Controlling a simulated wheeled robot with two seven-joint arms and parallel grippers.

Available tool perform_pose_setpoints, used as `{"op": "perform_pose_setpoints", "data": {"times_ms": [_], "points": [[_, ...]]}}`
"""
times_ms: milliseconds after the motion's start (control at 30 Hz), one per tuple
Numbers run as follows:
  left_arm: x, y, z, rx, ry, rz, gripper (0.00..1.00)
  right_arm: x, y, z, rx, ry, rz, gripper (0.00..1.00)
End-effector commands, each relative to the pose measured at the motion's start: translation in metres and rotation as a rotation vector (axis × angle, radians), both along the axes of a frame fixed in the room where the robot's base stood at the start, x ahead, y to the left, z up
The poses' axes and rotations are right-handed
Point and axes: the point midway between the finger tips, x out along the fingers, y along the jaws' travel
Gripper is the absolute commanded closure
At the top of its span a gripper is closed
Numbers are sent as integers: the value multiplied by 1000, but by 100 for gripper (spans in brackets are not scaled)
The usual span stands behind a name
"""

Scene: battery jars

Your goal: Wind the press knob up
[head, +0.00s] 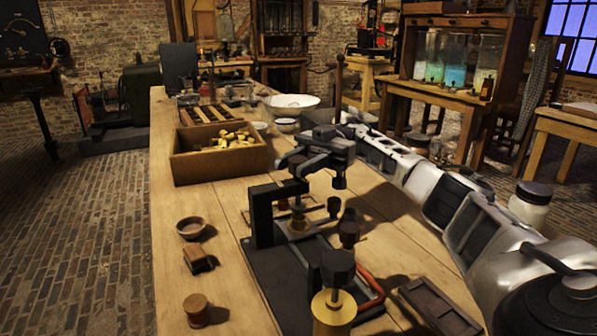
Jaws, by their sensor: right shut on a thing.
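The press (262,222) stands on the wooden bench, with a dark upright, a crossarm and a dark base plate. Its knob sits at the top of the spindle (298,203), mostly hidden by my right gripper (292,163). My right arm reaches in from the lower right along the bench's right side. The right gripper is over the top of the press, its dark fingers shut around the knob. A brass-coloured piece (299,223) is under the spindle. My left gripper is not in view.
A wooden box of brass pieces (222,155) stands behind and left of the press. A small bowl (191,228), a small block (199,259) and a wooden spool (197,311) lie to its left. A brass cylinder (333,312) is in front; a dark tray (440,308) is at right.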

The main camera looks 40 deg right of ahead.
Motion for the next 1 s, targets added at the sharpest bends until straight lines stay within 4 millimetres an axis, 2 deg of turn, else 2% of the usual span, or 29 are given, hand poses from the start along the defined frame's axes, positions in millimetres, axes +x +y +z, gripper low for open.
{"op": "perform_pose_setpoints", "data": {"times_ms": [400, 433, 500, 833, 1000], "points": [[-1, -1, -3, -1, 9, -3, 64, 0, 2, -3, -2, 5, 16, 91], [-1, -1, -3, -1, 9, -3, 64, 0, 2, -3, -2, 5, 16, 65], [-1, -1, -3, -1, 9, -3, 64, 0, 2, -2, -2, 4, 16, 46], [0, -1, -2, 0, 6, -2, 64, 0, 1, 2, 0, 0, 10, 46], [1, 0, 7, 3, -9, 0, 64, 0, 2, 24, 0, -2, 12, 46]]}}
